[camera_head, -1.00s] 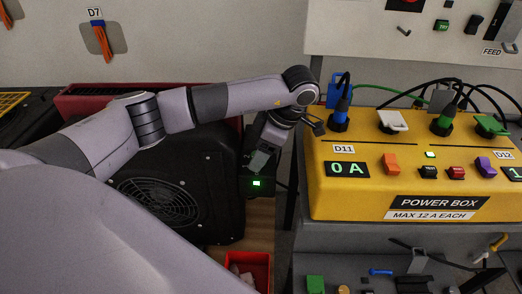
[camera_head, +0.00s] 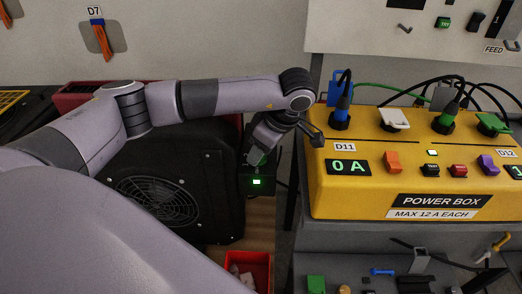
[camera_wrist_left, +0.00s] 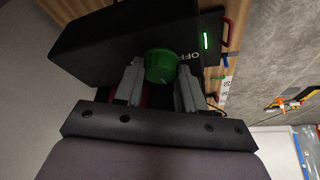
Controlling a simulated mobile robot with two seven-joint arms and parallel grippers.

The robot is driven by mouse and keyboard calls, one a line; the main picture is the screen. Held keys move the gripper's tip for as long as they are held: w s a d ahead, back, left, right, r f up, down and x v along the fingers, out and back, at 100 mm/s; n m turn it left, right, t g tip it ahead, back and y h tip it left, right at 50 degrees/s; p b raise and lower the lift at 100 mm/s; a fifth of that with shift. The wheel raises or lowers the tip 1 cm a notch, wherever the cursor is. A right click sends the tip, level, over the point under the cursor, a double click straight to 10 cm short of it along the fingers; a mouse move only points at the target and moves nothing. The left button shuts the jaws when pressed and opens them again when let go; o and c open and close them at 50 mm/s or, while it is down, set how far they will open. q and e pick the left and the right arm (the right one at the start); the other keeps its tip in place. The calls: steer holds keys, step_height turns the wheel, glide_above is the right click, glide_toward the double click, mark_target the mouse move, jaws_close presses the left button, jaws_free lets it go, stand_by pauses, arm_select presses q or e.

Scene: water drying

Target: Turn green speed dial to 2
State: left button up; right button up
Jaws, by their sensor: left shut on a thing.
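The green speed dial (camera_wrist_left: 161,66) is a round knob on the face of a black box (camera_wrist_left: 112,42), seen in the left wrist view. The word "OFF" is printed beside it, and a green light glows near the box's edge. My left gripper (camera_wrist_left: 160,80) has one finger on each side of the dial and is shut on it. In the head view my left gripper (camera_head: 255,158) is at the box beside the black fan unit. The dial is mostly hidden there, and its setting cannot be read. My right gripper is in neither view.
A yellow power box (camera_head: 345,195) with plugs and switches stands to the right, its left display reading "0 A". The black fan unit (camera_head: 215,215) is left of the gripper. A red bin (camera_head: 262,262) is below.

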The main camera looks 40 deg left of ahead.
arm_select(q)
steer(key=m+t+b, duration=0.1)
steer(key=m, duration=0.1)
steer(key=m+t+b, duration=0.1)
steer(key=m, duration=0.2)
steer(key=shift+s+f, duration=0.1)
steer(key=shift+s, duration=0.1)
steer(key=shift+a+m+t+h+b, duration=0.1)
steer(key=shift+m+t+h+b, duration=0.35)
steer(key=shift+m, duration=0.75)
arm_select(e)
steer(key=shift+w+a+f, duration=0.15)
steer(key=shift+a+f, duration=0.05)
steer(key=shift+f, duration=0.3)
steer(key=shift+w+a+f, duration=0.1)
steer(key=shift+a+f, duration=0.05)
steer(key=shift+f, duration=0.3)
arm_select(q)
steer(key=shift+m, duration=0.3)
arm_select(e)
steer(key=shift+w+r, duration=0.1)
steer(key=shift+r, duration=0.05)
arm_select(q)
steer(key=o, duration=1)
steer(key=shift+o, duration=0.3)
steer(key=shift+s+r, duration=0.1)
steer(key=shift+r, duration=0.1)
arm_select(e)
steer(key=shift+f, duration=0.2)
